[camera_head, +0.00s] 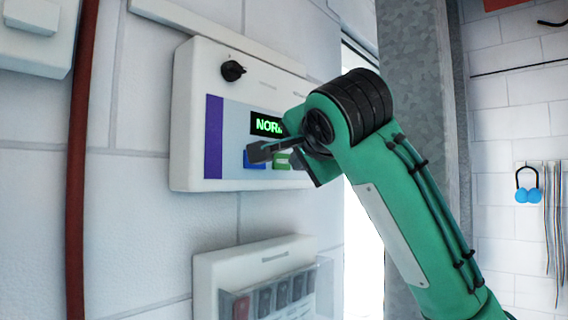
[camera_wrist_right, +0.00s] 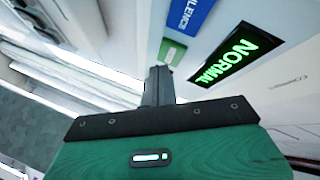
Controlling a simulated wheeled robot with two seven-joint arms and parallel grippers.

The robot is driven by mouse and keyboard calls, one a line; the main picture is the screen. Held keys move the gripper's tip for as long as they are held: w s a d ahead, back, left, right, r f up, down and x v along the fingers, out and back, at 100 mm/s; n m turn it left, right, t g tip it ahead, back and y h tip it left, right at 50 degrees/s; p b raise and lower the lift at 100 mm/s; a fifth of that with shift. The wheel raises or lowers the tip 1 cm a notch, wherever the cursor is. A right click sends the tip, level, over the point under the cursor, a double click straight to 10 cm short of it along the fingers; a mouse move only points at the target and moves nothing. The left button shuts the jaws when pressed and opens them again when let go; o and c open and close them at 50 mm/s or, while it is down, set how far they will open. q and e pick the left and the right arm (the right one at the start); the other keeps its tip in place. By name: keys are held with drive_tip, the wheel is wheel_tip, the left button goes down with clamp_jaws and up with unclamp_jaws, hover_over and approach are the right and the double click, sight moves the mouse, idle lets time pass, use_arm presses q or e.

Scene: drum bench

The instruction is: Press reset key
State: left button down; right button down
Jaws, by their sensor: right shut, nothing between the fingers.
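A white wall panel (camera_head: 186,130) carries a lit display (camera_head: 266,124) that reads NORMAL in the right wrist view (camera_wrist_right: 222,62). Below the display is a blue key (camera_head: 254,163), lettered "ILENCE" where it shows in the wrist view (camera_wrist_right: 187,14). Beside it is a green key (camera_head: 281,162), also in the wrist view (camera_wrist_right: 171,52); its lettering is too small to read. No key is legibly marked reset. My right gripper (camera_head: 256,151) is shut and empty, in front of the keys. In the wrist view its fingertips (camera_wrist_right: 159,72) are close to the green key; contact cannot be told. My arm hides the panel's right part.
A black knob (camera_head: 232,71) sits at the panel's top left. Below is a white box (camera_head: 207,272) with a clear-fronted holder of dark and red items. A red pipe (camera_head: 78,160) runs down the wall at left. A grey column (camera_head: 412,90) stands behind my arm.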

drive_tip(key=shift+d, duration=0.1)
drive_tip(key=s+d+b, duration=0.1)
drive_tip(key=d, duration=0.1)
drive_tip(key=s+d+b, duration=0.2)
drive_tip(key=shift+s+d, duration=0.3)
drive_tip(key=shift+d, duration=0.05)
idle(0.4)
